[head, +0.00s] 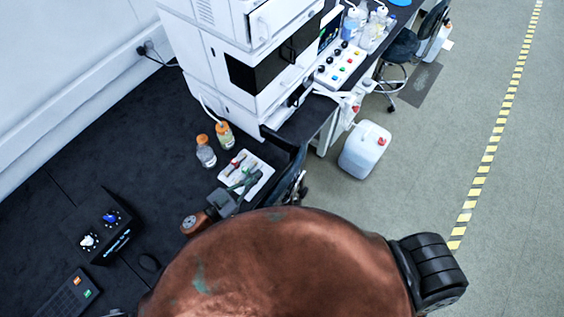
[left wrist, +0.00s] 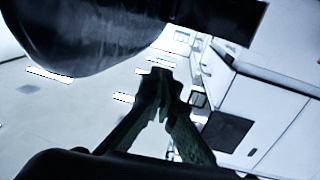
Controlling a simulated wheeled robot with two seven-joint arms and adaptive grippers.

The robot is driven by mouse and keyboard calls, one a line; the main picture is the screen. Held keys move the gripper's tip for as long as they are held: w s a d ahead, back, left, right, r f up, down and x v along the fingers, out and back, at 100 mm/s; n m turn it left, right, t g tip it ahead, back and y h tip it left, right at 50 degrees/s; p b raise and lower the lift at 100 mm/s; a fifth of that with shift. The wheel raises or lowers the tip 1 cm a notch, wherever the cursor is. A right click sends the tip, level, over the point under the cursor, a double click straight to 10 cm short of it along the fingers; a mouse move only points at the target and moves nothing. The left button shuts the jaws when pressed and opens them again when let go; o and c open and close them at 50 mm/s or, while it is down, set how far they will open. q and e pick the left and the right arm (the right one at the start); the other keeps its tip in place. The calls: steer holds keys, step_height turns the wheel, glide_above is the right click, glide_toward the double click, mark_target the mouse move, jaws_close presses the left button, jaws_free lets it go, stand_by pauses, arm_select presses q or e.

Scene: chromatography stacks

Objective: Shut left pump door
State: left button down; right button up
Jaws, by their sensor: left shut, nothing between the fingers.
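The white instrument stack (head: 225,60) stands on the dark bench, with a black front panel (head: 272,68) partway up. A dark flat panel (head: 287,146) juts out near the foot of the stack; it looks like a door standing open, but I cannot be sure that it is the left pump door. My left gripper (head: 246,176) is over the small white tray in front of the stack, shut and empty. Its closed fingers (left wrist: 160,94) fill the middle of the left wrist view, with white cabinet faces (left wrist: 262,92) to their right. My right gripper is not visible.
A white tray (head: 262,183) with small items and two orange-capped bottles (head: 205,152) sit near my left gripper. Black control boxes (head: 101,226) stand at the left. A white canister (head: 365,150) is on the floor. The bench behind the bottles is bare.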

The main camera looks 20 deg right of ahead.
arm_select(q)
step_height(320, 180, down, 10)
steer(key=b, duration=0.7)
steer(key=b+x, duration=0.1)
steer(key=x, duration=1.3)
steer(key=shift+w, duration=0.4)
steer(key=shift+f, duration=0.1)
